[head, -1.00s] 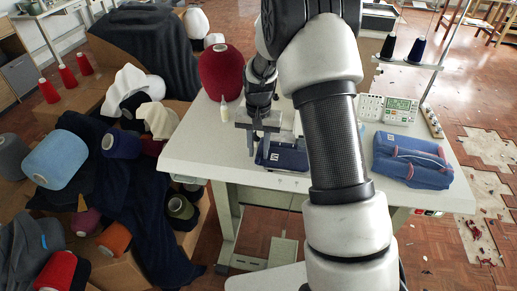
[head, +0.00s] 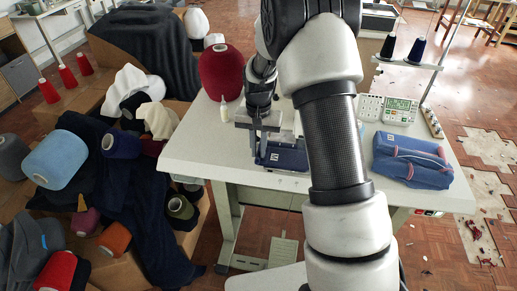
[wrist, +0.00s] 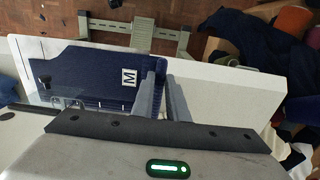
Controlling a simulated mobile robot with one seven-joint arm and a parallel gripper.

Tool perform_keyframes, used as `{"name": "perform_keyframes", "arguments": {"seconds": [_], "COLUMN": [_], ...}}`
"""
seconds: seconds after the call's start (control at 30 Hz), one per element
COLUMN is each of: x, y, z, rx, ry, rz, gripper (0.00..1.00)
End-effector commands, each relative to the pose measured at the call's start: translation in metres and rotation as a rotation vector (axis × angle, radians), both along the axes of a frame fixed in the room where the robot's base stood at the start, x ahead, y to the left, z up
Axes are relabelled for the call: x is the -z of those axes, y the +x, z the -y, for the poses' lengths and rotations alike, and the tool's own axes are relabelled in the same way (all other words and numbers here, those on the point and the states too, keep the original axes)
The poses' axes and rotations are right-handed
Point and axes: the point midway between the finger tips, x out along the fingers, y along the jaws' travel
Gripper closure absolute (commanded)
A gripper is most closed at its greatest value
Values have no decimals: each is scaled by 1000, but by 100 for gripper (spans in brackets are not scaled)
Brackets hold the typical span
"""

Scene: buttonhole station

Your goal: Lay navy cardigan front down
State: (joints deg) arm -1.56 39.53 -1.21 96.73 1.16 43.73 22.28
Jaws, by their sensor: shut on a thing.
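The navy cardigan (head: 285,155) lies folded on the white table, with a white size label marked M near its edge. In the wrist view the cardigan (wrist: 75,75) lies flat with the label on its upper face. My gripper (head: 259,147) is at the cardigan's left end in the head view. In the wrist view my gripper (wrist: 165,75) has its two fingers close together at the cardigan's label-side edge, shut on it. The pinched fabric is mostly hidden between the fingers. My arm hides part of the cardigan's right side in the head view.
A blue folded garment with red trim (head: 412,160) lies at the table's right. A dark red yarn cone (head: 221,72) and a small bottle (head: 224,110) stand at the left. A control box (head: 399,110) stands behind. The table's front left (head: 205,150) is clear.

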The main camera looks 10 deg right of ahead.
Motion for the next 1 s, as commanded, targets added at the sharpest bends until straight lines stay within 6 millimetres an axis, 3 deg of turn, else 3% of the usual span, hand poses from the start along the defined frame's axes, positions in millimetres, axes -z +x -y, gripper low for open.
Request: {"name": "perform_keyframes", "arguments": {"seconds": [0.47,1.0], "x": [-3,-3], "y": [-3,-33], "z": [-1,-14], "rx": [-1,0], "ry": [0,0], "rz": [1,1], "gripper": [100,100]}}
